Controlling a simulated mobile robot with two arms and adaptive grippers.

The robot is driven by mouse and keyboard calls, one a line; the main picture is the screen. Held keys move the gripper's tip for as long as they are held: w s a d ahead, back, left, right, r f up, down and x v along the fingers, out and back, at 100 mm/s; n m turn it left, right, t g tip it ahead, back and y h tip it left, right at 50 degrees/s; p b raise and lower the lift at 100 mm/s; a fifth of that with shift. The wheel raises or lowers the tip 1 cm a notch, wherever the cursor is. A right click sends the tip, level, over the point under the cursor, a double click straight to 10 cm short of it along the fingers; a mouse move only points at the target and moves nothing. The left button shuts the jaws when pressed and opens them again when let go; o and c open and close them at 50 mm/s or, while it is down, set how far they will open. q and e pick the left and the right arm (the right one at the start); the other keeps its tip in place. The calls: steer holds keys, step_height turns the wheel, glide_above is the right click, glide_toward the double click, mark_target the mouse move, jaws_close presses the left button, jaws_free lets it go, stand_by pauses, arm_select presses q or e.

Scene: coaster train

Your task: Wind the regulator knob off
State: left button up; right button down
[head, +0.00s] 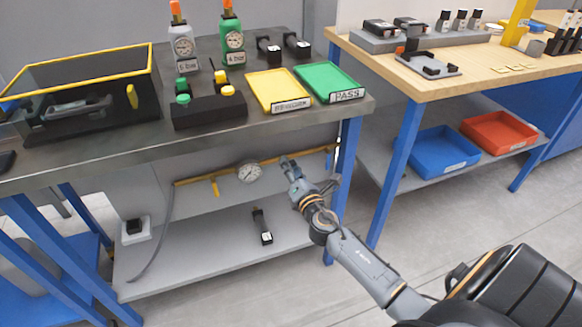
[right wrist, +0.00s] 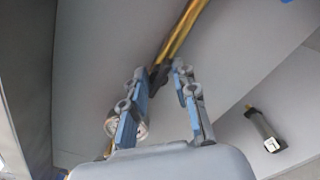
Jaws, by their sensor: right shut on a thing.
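A brass pipe (head: 310,157) runs under the bench top, with a round pressure gauge (head: 249,173) and a yellow lever (head: 215,187) on it. My right gripper (head: 286,163) is at the pipe, to the right of the gauge. In the right wrist view, the gripper (right wrist: 163,75) has its fingers on either side of a small dark regulator knob (right wrist: 157,78) and is shut on it, with the pipe (right wrist: 184,30) just beyond. The gauge (right wrist: 141,128) is partly hidden behind a finger. My left gripper is not in view.
The bench top (head: 120,152) is above my right gripper; a blue leg (head: 347,150) stands to its right. A black cylinder (head: 262,226) lies on the lower shelf (head: 190,262). A grey hose (head: 165,225) hangs left. Yellow (head: 279,92) and green trays (head: 325,78) sit on top.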

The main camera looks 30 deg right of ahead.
steer(key=shift+a+f, duration=0.1)
steer(key=shift+f, duration=0.15)
steer(key=c, duration=1.1)
jaws_free()
steer(key=shift+o, duration=0.2)
steer(key=shift+r, duration=0.1)
steer(key=v, duration=1.2)
